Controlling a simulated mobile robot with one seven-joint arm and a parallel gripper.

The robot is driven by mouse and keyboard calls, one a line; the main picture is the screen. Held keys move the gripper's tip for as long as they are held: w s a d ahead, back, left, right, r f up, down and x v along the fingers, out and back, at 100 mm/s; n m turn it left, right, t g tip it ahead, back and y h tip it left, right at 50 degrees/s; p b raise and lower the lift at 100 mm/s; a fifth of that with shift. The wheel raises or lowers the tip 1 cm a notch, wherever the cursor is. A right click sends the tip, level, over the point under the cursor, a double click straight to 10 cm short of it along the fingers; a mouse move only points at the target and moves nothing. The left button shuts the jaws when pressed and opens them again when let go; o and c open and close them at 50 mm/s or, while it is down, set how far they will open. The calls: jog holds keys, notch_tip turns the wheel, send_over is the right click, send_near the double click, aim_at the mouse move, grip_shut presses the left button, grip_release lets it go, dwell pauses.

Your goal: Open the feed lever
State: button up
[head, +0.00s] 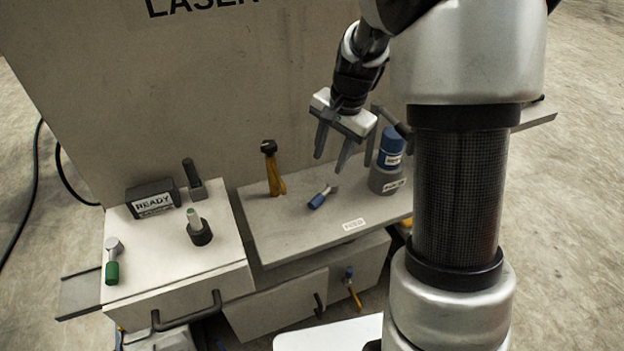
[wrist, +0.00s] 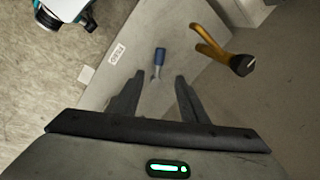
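The feed lever (head: 319,199) has a blue grip and a short metal arm. It lies on the grey shelf (head: 290,238), behind a small label (head: 354,225). In the wrist view the lever (wrist: 159,60) is ahead of the fingers, its blue end away from me, and a label that appears to read FEED (wrist: 117,54) is to its left. My gripper (head: 331,158) is open and empty, above the shelf near the lever's metal end. In the wrist view my gripper (wrist: 158,77) has its fingers apart, pointing toward the lever, with the metal end seen between them.
A yellow tool with a dark top (head: 273,172) stands left of the lever. A blue-and-grey bottle (head: 388,165) stands right of it, close to my gripper. A green-handled lever (head: 113,262), READY box (head: 153,198) and dark-based knob (head: 199,230) are on the left block.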

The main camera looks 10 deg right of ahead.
aim_at(317, 199)
jog(key=f+b, duration=0.1)
jog(key=f, duration=0.4)
jog(key=w+a+f+b, duration=0.1)
jog(key=f, duration=0.4)
jog(key=w+a+f+b, duration=0.1)
jog(key=f, duration=0.5)
jog(key=shift+w+a, duration=0.1)
jog(key=shift+w, duration=0.05)
jog(key=shift+c, duration=0.4)
grip_shut()
